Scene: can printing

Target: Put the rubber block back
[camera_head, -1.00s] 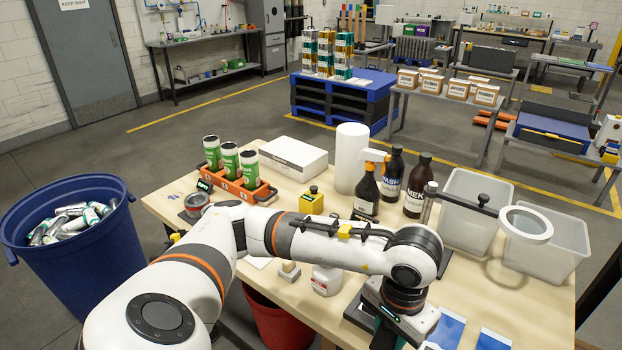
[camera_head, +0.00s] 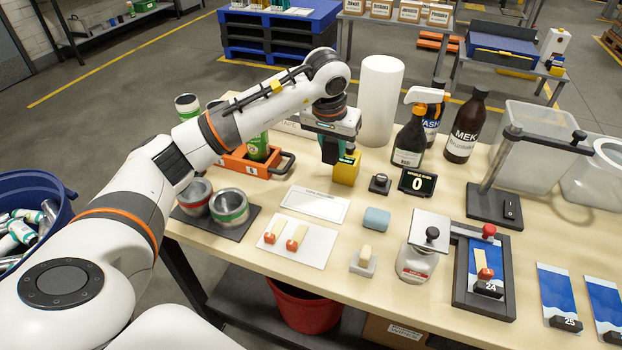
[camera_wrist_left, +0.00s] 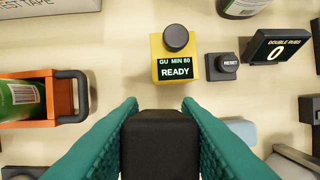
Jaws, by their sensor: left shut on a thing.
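My left gripper (camera_head: 332,150) is over the back middle of the table, close beside a yellow box (camera_head: 347,170). In the left wrist view its teal fingers (camera_wrist_left: 160,105) are closed on the sides of a plain black block (camera_wrist_left: 160,147), which I take to be the rubber block. The block's underside is hidden, so I cannot tell whether it touches the table. In the wrist view the yellow box (camera_wrist_left: 175,59), with a black knob and a display reading "READY", lies just beyond the fingertips. My right gripper is not in view.
An orange can carrier (camera_head: 240,163) stands left of the gripper. A reset button (camera_head: 380,183) and a counter showing 0 (camera_head: 417,182) are to its right. A spray bottle (camera_head: 408,145) and white roll (camera_head: 380,100) stand behind. A blue-grey block (camera_head: 376,219) lies in front.

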